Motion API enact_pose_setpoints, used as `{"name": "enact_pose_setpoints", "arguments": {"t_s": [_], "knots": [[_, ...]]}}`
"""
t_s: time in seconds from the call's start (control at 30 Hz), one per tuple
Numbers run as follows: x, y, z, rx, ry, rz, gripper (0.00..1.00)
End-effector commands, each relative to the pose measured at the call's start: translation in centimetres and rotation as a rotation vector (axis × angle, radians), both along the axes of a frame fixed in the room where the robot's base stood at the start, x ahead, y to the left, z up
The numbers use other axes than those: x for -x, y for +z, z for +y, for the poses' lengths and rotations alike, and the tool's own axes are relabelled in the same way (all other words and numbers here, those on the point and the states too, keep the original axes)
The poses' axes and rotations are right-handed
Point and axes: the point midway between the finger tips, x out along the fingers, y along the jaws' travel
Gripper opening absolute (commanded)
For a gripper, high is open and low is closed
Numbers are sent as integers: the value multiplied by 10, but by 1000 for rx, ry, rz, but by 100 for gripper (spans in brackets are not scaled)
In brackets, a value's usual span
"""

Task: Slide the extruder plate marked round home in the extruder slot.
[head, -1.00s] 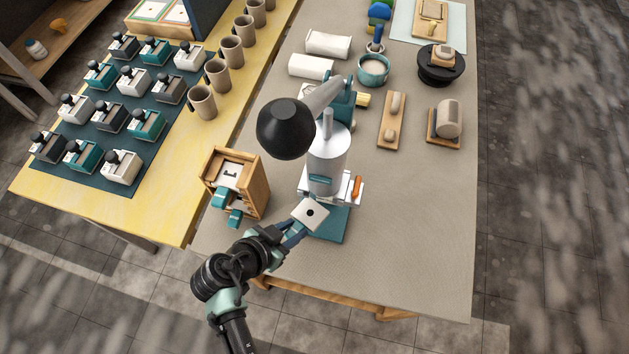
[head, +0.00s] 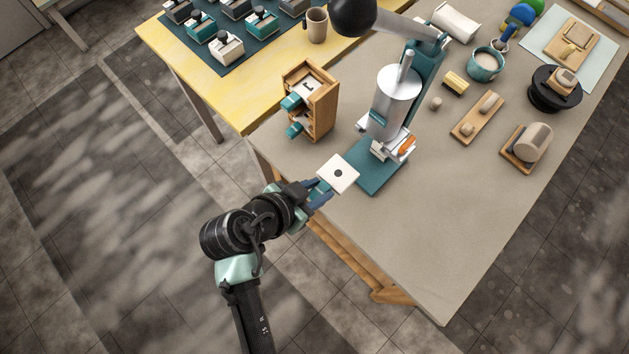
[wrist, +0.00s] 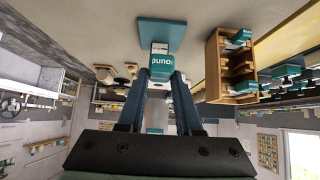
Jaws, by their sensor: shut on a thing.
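My gripper (head: 322,190) is shut on the round plate (head: 338,173), a pale square plate with a dark round hole. In the wrist view, the plate's teal label (wrist: 162,64) sits between the fingers and reads "round" upside down. The extruder (head: 392,100) has a silver barrel on a teal stand. The plate is held apart from the barrel, in front and left of it, by the left edge of the teal base (head: 378,180). The pale slot holder (head: 385,146) is under the barrel; the slot's opening is not clearly visible.
A wooden rack (head: 322,100) with teal-tabbed plates stands left of the extruder. An orange piece (head: 407,145) is on the holder's right. A dark round lamp head (head: 354,14) hangs above and behind. The grey table (head: 440,240) is clear at front right.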

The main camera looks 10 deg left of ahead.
Motion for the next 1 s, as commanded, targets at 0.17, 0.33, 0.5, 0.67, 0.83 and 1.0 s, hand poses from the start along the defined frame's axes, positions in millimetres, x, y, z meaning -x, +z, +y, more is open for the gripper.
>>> {"name": "enact_pose_setpoints", "arguments": {"t_s": [0.17, 0.33, 0.5, 0.67, 0.83, 1.0], "knots": [[-5, 1, -4, 1, -1, -2, 0], [-13, 0, -9, -1, -1, -2, 0], [-22, 1, -15, 0, -1, -2, 0], [-30, 0, -21, -1, -1, -2, 0], [-38, 1, -27, 0, -1, -2, 0], [-46, 0, -33, -1, -1, -2, 0]]}}
